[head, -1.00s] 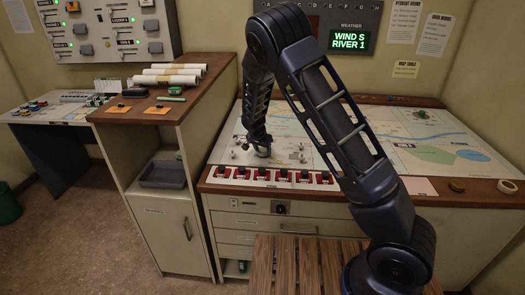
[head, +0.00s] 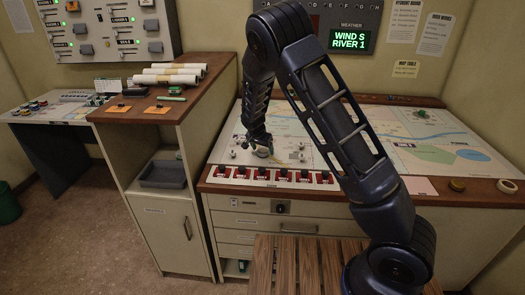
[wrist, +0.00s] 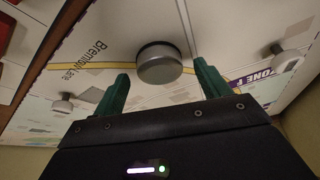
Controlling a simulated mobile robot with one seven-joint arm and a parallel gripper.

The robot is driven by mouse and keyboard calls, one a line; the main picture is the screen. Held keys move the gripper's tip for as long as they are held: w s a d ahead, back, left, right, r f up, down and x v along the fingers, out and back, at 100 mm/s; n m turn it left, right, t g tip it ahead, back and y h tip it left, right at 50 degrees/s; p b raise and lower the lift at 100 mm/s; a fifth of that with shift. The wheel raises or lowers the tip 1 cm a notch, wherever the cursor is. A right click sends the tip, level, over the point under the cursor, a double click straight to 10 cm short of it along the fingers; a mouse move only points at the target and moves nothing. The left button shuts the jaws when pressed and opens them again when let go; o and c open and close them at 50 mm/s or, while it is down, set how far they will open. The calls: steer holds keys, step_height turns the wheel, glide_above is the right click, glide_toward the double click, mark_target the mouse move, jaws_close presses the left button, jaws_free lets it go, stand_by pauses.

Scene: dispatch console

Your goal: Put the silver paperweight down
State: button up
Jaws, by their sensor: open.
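The silver paperweight (wrist: 159,66), a short round cylinder, stands on the map table (wrist: 100,25). In the wrist view it lies beyond and between my two green fingertips, with a gap on each side. My gripper (wrist: 161,78) is open and holds nothing. In the head view my gripper (head: 257,140) is just above the map's left part, with the paperweight (head: 264,153) below it, small and partly hidden.
Smaller pale knob-like pieces stand either side of the paperweight, one on the left (wrist: 62,104) and one on the right (wrist: 290,56). A row of red-and-black switches (head: 283,176) runs along the table's front. The map's middle is mostly clear.

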steer(key=v, duration=1.1)
steer(key=s+d+r+n+y, duration=0.1)
steer(key=s+d+r, duration=0.2)
steer(key=d+r, duration=0.45)
steer(key=s+d+r+g+y, duration=0.1)
steer(key=s+d+r, duration=0.25)
steer(key=d, duration=0.65)
steer(key=s+d+r+n+y, duration=0.1)
steer(key=s+d+r, duration=0.2)
steer(key=d+r, duration=0.45)
steer(key=s+d+r+n, duration=0.1)
steer(key=s+d, duration=0.6)
steer(key=s, duration=0.4)
steer(key=s+d+r+n+t+h, duration=0.1)
steer(key=s+d+r, duration=0.1)
steer(key=s+d, duration=0.5)
steer(key=s, duration=0.4)
steer(key=shift+s+d+n, duration=0.2)
steer(key=shift+d+n, duration=0.1)
